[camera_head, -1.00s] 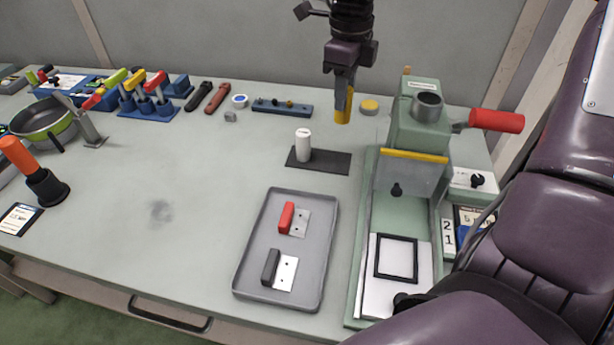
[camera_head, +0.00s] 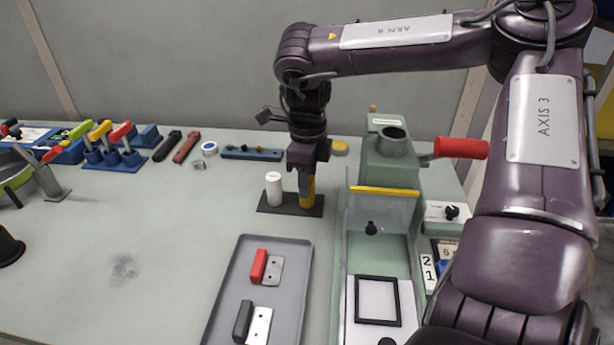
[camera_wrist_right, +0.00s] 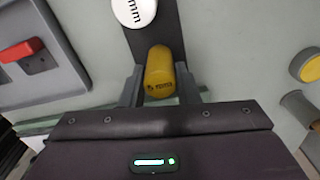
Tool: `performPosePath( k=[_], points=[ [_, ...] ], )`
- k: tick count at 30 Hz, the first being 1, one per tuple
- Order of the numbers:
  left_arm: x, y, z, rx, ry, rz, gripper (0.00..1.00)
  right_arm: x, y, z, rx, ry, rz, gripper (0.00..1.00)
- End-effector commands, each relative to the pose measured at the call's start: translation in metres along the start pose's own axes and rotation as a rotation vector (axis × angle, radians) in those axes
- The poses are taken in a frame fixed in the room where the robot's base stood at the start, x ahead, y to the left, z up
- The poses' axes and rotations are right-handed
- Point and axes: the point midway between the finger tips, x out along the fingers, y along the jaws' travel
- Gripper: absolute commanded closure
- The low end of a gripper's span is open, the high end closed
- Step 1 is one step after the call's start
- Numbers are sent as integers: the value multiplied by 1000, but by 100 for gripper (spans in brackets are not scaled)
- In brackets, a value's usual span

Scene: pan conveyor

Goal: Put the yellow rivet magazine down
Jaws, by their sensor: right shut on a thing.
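The yellow rivet magazine (camera_head: 307,190) is upright between the fingers of my right gripper (camera_head: 306,186), at the right part of a dark mat (camera_head: 268,209). A white cylinder (camera_head: 273,188) stands on the mat just left of it. In the right wrist view my right gripper (camera_wrist_right: 161,90) is shut on the yellow magazine (camera_wrist_right: 159,72), with the dark mat (camera_wrist_right: 152,42) under it and the white cylinder (camera_wrist_right: 134,10) beyond. Whether its base touches the mat is hard to tell. My left gripper is not in view.
A green riveting press (camera_head: 384,165) with a red handle (camera_head: 461,148) stands close to the right. A grey tray (camera_head: 222,290) with red-handled and black-handled parts lies in front. A yellow round thing (camera_head: 340,146) is behind.

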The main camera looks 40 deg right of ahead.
Motion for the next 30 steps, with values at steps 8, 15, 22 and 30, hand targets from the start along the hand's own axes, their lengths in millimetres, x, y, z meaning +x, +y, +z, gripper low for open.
performPosePath(
  k=[8,15,22,30],
  points=[
    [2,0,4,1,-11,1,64,3,0,0,0,1,-1,90],
    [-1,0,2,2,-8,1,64,2,0,0,0,1,-1,50],
    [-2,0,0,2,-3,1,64,1,0,0,0,0,-1,50],
    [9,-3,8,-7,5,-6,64,-40,-1,1,0,-3,-6,50]
  ],
)
